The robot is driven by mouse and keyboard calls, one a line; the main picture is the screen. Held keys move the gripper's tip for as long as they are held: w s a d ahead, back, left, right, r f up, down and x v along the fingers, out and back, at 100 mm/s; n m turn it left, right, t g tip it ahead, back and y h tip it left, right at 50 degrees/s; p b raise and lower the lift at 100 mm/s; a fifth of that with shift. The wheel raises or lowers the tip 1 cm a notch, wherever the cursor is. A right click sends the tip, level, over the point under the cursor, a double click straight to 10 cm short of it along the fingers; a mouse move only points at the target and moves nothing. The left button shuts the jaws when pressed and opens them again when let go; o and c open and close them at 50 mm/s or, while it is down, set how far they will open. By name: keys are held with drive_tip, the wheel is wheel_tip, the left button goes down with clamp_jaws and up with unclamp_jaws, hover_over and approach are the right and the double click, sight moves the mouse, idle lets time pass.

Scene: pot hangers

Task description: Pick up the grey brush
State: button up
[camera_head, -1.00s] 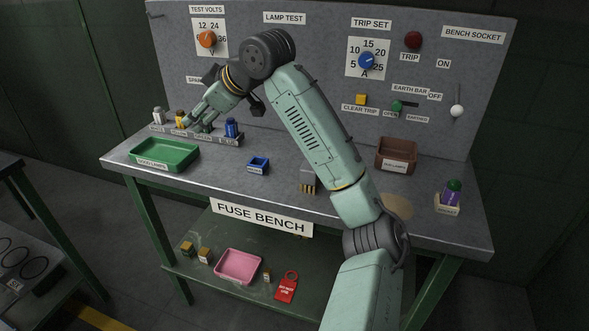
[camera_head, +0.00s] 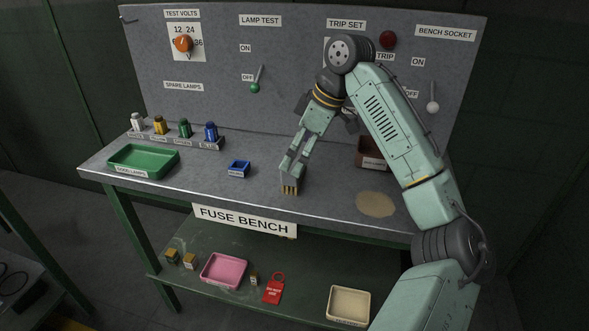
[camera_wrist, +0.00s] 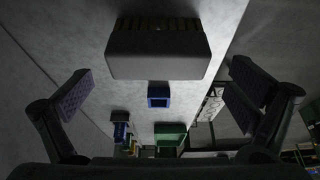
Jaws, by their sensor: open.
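The grey brush (camera_head: 289,181) stands on the bench top near its front edge, its tan bristles toward the front. In the wrist view the brush (camera_wrist: 158,56) is a grey block with bristles at its top end, centred between my fingers and a little beyond their tips. My gripper (camera_head: 292,166) is open and empty, its fingers pointing down just over and behind the brush. It also shows open in the wrist view (camera_wrist: 161,87). I cannot tell whether a fingertip touches the brush.
A small blue bin (camera_head: 239,169) and a green tray (camera_head: 143,161) lie left on the bench. Several lamps stand in a rack (camera_head: 176,138) at the back left. A brown bin (camera_head: 370,155) is partly hidden behind my arm. A tan patch (camera_head: 376,204) marks the clear bench right of the brush.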

sight(294, 165)
drive_tip(key=x, duration=0.4)
drive_tip(key=shift+d+f+p, duration=0.1)
drive_tip(key=shift+d+p, duration=0.15)
drive_tip(key=shift+p, duration=0.05)
drive_tip(key=shift+c, duration=0.4)
drive_tip(key=c, duration=1)
drive_tip(key=shift+c, duration=0.2)
